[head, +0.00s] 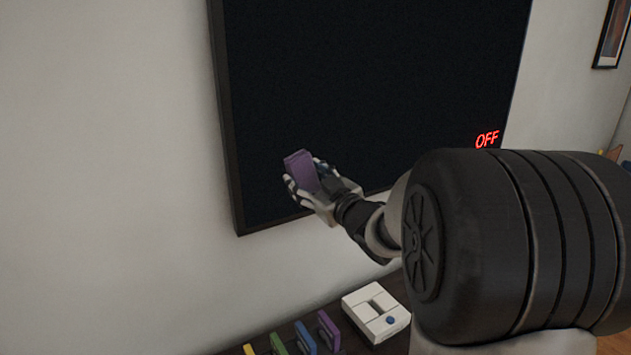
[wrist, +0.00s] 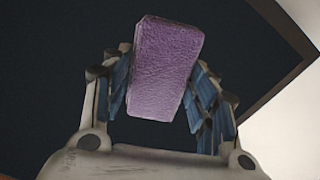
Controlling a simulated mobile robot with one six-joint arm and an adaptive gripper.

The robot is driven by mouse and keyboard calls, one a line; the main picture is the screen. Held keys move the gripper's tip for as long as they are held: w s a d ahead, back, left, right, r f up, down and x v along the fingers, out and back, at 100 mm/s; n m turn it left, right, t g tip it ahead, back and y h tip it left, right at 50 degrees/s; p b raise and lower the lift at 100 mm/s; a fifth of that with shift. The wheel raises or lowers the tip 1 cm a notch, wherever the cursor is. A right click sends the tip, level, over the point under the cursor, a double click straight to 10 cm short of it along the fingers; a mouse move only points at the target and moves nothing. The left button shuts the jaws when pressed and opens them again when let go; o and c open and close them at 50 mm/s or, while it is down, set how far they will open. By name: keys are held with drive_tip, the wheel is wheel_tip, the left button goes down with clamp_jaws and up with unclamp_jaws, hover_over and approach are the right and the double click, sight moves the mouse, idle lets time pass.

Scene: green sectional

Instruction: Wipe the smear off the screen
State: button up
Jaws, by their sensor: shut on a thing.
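A large dark screen (head: 370,80) in a black frame hangs on the wall, with red "OFF" letters at its lower right. My gripper (head: 303,185) is shut on a purple block-shaped sponge (head: 300,168), in front of the screen's lower left part. In the wrist view the sponge (wrist: 166,68) sits between the blue-padded fingers of my gripper (wrist: 160,85), with the dark screen (wrist: 60,50) behind it. I cannot tell whether the sponge touches the screen. No smear shows on the visible part of the screen; my arm hides some of its lower edge.
Below the screen, a dark surface (head: 335,313) holds a white box-shaped device (head: 377,312) and several upright coloured pieces, including a purple one (head: 328,330) and a blue one (head: 305,338). A framed picture (head: 612,35) hangs at the upper right. The wall left of the screen is bare.

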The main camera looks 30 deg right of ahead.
drive_tip(key=shift+a, duration=0.8)
drive_tip(key=shift+s+d, duration=0.15)
drive_tip(key=shift+s, duration=2.8)
drive_tip(key=shift+s, duration=0.15)
drive_tip(key=s, duration=0.2)
drive_tip(key=shift+s, duration=0.35)
